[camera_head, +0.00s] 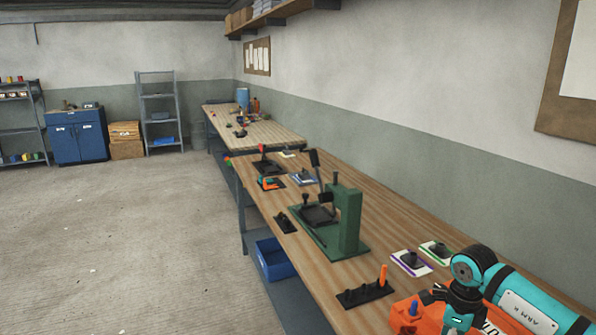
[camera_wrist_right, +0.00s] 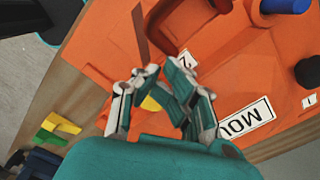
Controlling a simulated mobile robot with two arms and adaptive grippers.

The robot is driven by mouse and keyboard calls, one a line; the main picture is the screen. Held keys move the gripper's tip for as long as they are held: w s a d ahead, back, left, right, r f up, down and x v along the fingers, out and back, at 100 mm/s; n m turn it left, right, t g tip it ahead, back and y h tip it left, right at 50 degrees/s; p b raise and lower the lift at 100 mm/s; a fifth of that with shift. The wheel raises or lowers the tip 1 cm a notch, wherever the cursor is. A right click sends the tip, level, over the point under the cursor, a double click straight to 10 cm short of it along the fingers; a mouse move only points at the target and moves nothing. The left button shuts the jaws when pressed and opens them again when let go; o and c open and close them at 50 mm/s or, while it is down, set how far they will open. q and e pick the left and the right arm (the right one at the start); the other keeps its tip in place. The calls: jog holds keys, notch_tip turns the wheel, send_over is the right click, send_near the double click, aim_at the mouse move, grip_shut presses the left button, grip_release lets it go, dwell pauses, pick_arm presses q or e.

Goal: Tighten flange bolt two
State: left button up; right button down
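The orange mould (camera_head: 406,317) lies at the near right end of the bench, partly hidden by my right arm. In the right wrist view its orange surface (camera_wrist_right: 100,45) fills most of the picture, with white labels reading "MOU", "2" and "1". A blue bolt head (camera_head: 413,307) stands on it; a blue round top (camera_wrist_right: 285,5) also shows at the wrist view's upper right. A dark round knob (camera_wrist_right: 309,72) is at the right edge. My right gripper (camera_wrist_right: 166,70) is over the mould near label "2", fingers apart. What lies between them is unclear. My left gripper is out of view.
A black holder (camera_head: 350,297) with an orange-handled tool (camera_head: 382,274) stands left of the mould. A green press (camera_head: 348,215) stands further along the bench (camera_head: 300,250). A yellow block (camera_wrist_right: 60,124) shows at the wrist view's left. The floor at left is clear.

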jog(key=shift+s+d, duration=0.15)
jog(key=shift+d, duration=0.25)
jog(key=shift+d+b, duration=0.25)
jog(key=shift+b, duration=0.4)
dwell(0.7)
jog(key=shift+w+a, duration=0.2)
jog(key=shift+w, duration=0.1)
jog(key=shift+w+r+p, duration=0.1)
jog(key=shift+r+p, duration=0.2)
jog(key=shift+r, duration=0.25)
jog(key=r+p, duration=0.1)
jog(key=r, duration=0.1)
jog(key=r+p, duration=0.2)
jog(key=r, duration=0.1)
jog(key=shift+a, duration=0.2)
